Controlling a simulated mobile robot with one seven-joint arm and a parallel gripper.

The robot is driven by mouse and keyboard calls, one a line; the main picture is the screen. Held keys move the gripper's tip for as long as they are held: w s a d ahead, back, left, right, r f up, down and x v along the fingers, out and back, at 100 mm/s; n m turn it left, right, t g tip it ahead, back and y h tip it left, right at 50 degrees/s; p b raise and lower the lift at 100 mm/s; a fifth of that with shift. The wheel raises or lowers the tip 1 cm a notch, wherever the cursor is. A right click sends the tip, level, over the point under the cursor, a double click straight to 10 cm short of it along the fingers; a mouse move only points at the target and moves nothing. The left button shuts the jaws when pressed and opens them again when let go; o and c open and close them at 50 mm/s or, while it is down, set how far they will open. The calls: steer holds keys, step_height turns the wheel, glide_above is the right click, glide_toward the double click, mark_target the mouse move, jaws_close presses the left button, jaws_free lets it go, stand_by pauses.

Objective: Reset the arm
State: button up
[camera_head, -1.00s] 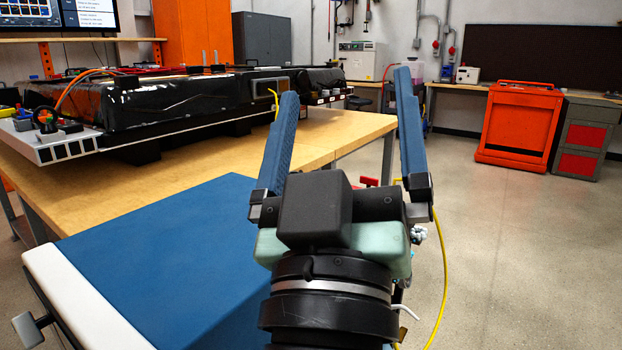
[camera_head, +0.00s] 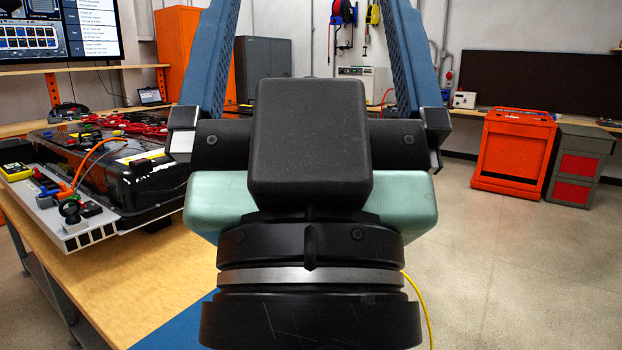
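My gripper (camera_head: 311,20) fills the middle of the head view, close to the camera and pointing up the picture. Its two blue fingers are spread wide, with no object visible between them. The fingertips are cut off by the top edge. The black wrist and pale green body hide part of the bench and the right part of the battery pack (camera_head: 150,185).
The wooden bench (camera_head: 140,290) runs along the left. An orange cabinet (camera_head: 180,50) and a dark grey cabinet (camera_head: 262,66) stand behind. An orange cart (camera_head: 513,152) and a grey drawer unit (camera_head: 580,165) with red fronts stand at right. The floor (camera_head: 510,270) at right is clear.

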step_height(320, 180, up, 13)
steer(key=p, duration=1)
steer(key=shift+p, duration=0.4)
